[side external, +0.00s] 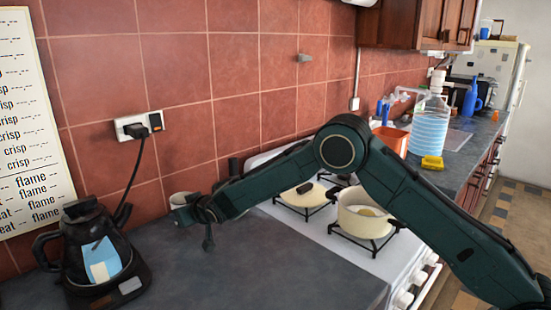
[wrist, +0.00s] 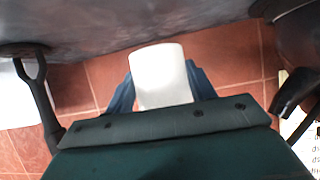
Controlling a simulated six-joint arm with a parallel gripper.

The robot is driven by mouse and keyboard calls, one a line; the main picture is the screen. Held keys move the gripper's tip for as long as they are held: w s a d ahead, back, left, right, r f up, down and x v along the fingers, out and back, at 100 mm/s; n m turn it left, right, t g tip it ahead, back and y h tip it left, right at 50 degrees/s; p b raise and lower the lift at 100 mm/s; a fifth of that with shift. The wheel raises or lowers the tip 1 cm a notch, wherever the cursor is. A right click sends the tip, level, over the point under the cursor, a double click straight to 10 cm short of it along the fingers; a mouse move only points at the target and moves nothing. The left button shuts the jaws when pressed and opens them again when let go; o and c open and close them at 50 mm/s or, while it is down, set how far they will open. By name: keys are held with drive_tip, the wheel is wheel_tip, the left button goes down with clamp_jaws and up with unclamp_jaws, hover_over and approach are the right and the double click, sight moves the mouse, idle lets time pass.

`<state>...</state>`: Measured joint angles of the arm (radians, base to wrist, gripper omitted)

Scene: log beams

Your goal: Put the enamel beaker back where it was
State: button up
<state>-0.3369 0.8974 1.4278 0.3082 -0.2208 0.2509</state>
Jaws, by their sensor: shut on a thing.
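The enamel beaker (wrist: 160,75) is white and sits between my fingers in the wrist view. My gripper (wrist: 160,90) is shut on it, with a blue-grey finger on each side. In the side external view the beaker (side external: 180,199) shows as a small pale shape at the tip of my gripper (side external: 187,210), partly hidden by it. It is close to the tiled wall, to the right of the kettle. I cannot tell whether its base touches the counter.
A black kettle (side external: 98,250) stands at the left, its cord running up to a wall socket (side external: 138,125). The white stove (side external: 320,225) with a cream pot (side external: 362,215) is at the right. The grey counter (side external: 250,265) in front is clear.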

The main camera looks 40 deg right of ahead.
drive_tip(key=shift+f, duration=1.85)
drive_tip(key=shift+f, duration=0.15)
drive_tip(key=o, duration=1)
drive_tip(key=shift+o, duration=0.2)
drive_tip(key=shift+v, duration=6.1)
drive_tip(key=shift+w, duration=0.1)
